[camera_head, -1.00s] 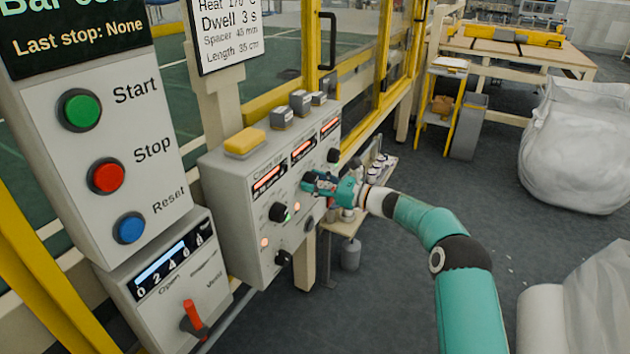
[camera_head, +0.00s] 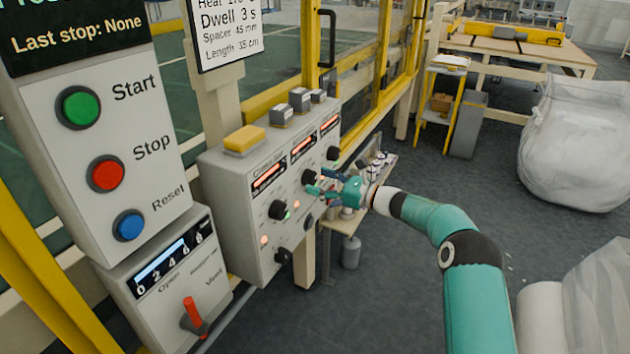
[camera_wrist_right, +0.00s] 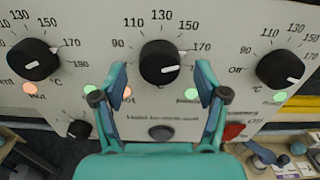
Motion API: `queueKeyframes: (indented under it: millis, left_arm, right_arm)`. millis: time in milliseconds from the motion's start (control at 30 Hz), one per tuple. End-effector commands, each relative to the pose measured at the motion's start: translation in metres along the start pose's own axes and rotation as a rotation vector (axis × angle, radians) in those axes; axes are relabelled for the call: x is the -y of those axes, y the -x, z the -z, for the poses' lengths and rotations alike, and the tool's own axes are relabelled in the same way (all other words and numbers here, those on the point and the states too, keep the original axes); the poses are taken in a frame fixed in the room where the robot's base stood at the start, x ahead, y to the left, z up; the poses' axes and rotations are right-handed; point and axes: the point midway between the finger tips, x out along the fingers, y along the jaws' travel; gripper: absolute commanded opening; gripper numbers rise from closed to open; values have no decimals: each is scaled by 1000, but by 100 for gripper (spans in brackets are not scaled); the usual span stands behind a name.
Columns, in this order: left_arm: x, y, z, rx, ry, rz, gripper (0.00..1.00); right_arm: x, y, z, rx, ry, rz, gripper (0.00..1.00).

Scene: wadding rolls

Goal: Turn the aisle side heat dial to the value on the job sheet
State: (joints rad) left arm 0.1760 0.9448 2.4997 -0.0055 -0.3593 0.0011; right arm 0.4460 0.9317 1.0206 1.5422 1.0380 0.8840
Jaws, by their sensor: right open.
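The grey control box carries a row of black heat dials. In the right wrist view the middle dial (camera_wrist_right: 160,62) sits centred between my fingers; its white mark points right, a little below the 170 label. The job sheet (camera_head: 228,32) shows a heat line cut by the frame's top. My left gripper is out of view.
A yellow block (camera_head: 245,140) and grey blocks (camera_head: 299,99) stand on top of the box. The Start, Stop and Reset panel (camera_head: 105,150) is at left.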

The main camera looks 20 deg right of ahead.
Motion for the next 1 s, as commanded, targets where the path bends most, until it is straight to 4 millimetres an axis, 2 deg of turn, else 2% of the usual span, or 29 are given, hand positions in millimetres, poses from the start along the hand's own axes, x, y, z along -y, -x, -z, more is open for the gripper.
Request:
queueKeyframes:
  millis: [300, 500, 667, 1000]
  left_arm:
    - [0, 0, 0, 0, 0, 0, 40]
    - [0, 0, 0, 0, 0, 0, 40]
    - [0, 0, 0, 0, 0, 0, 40]
    - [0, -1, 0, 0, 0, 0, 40]
  right_arm:
    - [1, 65, 1, -1, -1, 3, 73]
    - [0, 92, 1, 0, -2, 1, 73]
    - [0, 100, 1, 0, 0, 0, 73]
    - [0, 100, 1, 0, -1, -1, 73]
